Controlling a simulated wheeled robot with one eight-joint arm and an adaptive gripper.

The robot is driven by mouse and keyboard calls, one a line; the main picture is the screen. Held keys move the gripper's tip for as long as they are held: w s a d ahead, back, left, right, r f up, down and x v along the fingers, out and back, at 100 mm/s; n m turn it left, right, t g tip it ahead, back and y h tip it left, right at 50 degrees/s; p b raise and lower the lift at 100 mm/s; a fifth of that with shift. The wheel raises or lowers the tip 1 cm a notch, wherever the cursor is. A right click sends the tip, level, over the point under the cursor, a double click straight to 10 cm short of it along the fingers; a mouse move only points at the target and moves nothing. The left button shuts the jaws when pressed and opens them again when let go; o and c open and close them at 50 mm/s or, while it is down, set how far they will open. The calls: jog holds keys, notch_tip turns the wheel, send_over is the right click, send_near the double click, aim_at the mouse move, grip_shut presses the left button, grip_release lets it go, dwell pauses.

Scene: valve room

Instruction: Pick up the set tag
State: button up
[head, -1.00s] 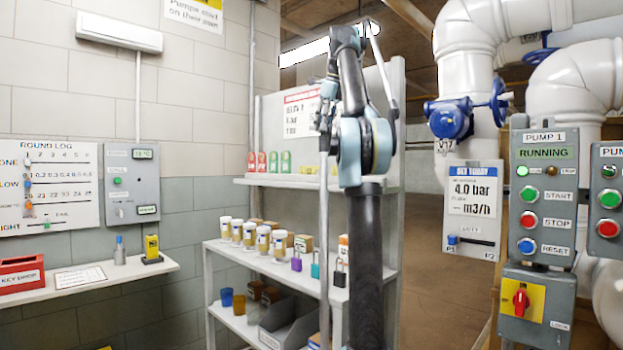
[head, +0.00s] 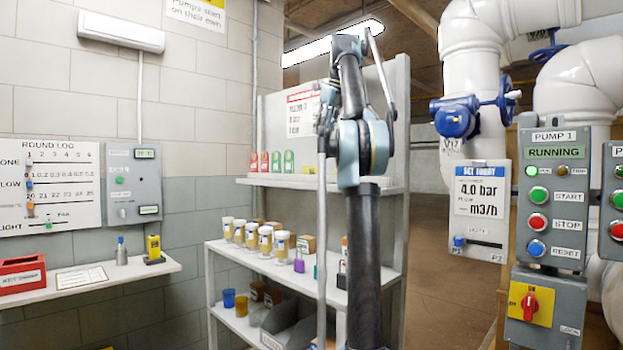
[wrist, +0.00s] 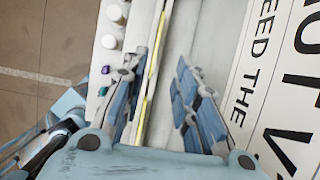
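Red tags (head: 265,162) and a green tag (head: 288,162) stand on the top shelf of the white rack, left of my arm. I cannot tell which item is the set tag; my arm covers part of this shelf. My gripper (wrist: 162,68) is open in the wrist view, its two blue fingers apart. A thin yellow strip (wrist: 150,80) runs beside the left finger, partly covered by it; I cannot tell whether they touch. In the head view the gripper is largely hidden by my arm.
The white rack (head: 225,255) holds jars (head: 265,238) and padlocks on its middle shelf. A lettered sign (wrist: 285,80) lies close to the right of my gripper. The Pump 1 panel (head: 553,200) and a setting board (head: 481,205) stand to the right, near large white pipes (head: 470,60).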

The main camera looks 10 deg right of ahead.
aim_at(313, 174)
jog(key=shift+s+x, duration=0.15)
jog(key=shift+x, duration=3.3)
jog(key=shift+s+x, duration=0.1)
jog(key=shift+x, duration=3.35)
grip_shut()
